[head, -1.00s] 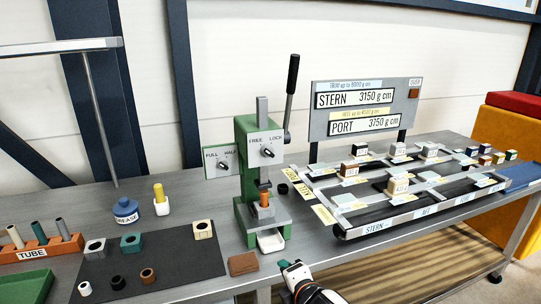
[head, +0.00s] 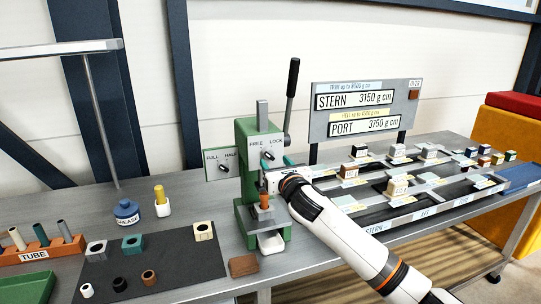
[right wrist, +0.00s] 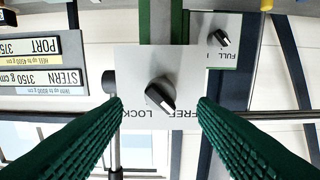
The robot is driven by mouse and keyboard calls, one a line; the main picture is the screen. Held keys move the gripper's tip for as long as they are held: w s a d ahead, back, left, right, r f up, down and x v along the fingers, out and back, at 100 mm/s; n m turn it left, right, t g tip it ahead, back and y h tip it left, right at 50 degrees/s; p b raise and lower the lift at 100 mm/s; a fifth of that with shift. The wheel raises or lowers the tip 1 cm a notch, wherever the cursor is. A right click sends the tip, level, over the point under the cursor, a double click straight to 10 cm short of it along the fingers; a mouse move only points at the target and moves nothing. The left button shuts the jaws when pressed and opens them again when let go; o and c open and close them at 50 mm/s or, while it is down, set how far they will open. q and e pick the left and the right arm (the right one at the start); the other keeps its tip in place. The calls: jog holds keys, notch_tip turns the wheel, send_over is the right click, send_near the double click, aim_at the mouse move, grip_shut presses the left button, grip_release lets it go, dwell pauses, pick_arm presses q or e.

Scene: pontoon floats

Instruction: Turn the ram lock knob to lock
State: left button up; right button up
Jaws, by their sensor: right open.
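The ram lock knob (right wrist: 160,95) is a black knob with a pale pointer mark on a light plate (right wrist: 130,70) of the green press (head: 245,215). The plate reads FREE and LOCK; the wrist view shows it upside down. The knob's mark points toward the FREE side. My right gripper (right wrist: 160,103) is open, its green ribbed fingers on either side of the knob with a gap to each. In the head view, my right gripper (head: 274,164) is in front of the plate and partly hides the knob. My left gripper is not in view.
A smaller FULL/HALF knob (head: 224,168) sits on a plate to the left. The press lever (head: 291,80) rises behind the press. An orange piece (head: 264,201) stands under the ram. The float rack (head: 375,225) and display board (head: 365,105) are to the right.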

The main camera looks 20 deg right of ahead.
aim_at(270, 158)
jog(key=shift+w+a, duration=0.1)
jog(key=shift+w, duration=2.15)
jog(key=shift+c, duration=0.5)
jog(key=shift+p, duration=0.3)
jog(key=c, duration=0.9)
